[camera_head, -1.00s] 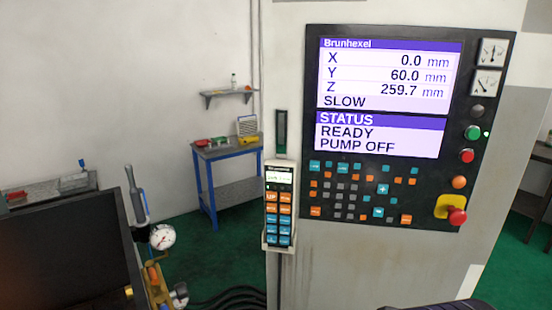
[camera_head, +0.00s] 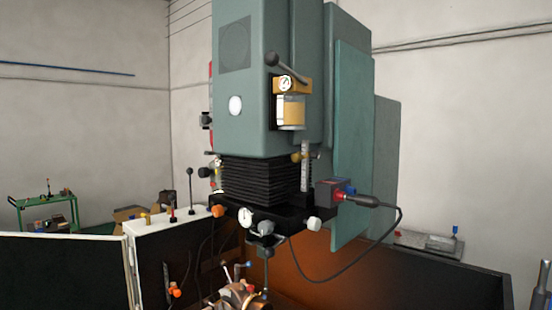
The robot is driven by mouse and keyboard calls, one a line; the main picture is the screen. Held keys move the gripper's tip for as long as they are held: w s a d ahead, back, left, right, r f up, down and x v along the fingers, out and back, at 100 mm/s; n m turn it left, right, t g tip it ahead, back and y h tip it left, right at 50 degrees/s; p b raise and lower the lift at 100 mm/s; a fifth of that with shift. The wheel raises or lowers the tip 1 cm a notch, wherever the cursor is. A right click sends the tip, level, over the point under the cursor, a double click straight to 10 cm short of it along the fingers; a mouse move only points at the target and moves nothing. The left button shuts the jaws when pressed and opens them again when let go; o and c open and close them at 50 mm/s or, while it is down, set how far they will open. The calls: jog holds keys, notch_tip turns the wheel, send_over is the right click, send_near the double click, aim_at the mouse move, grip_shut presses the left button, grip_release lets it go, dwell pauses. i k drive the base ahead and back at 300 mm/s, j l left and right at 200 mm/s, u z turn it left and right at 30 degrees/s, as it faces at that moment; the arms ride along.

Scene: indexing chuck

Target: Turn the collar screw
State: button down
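Part of what looks like the indexing chuck (camera_head: 238,296) shows at the bottom edge of the view, with brass and steel parts and small handles. It is cut off by the frame. A dark vertical spindle or probe (camera_head: 267,268) hangs from the machine head just above and beside it. I cannot make out the collar screw at this size. My gripper is not in view.
The grey-green machine head (camera_head: 245,100) stands in the middle, with black bellows (camera_head: 260,178) below. A cable (camera_head: 395,240) loops from its right side. Dark enclosure walls (camera_head: 440,280) rise at right and left. A green cart (camera_head: 47,210) stands at far left.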

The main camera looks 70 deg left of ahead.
aim_at(313, 154)
jog(key=u, duration=2.25)
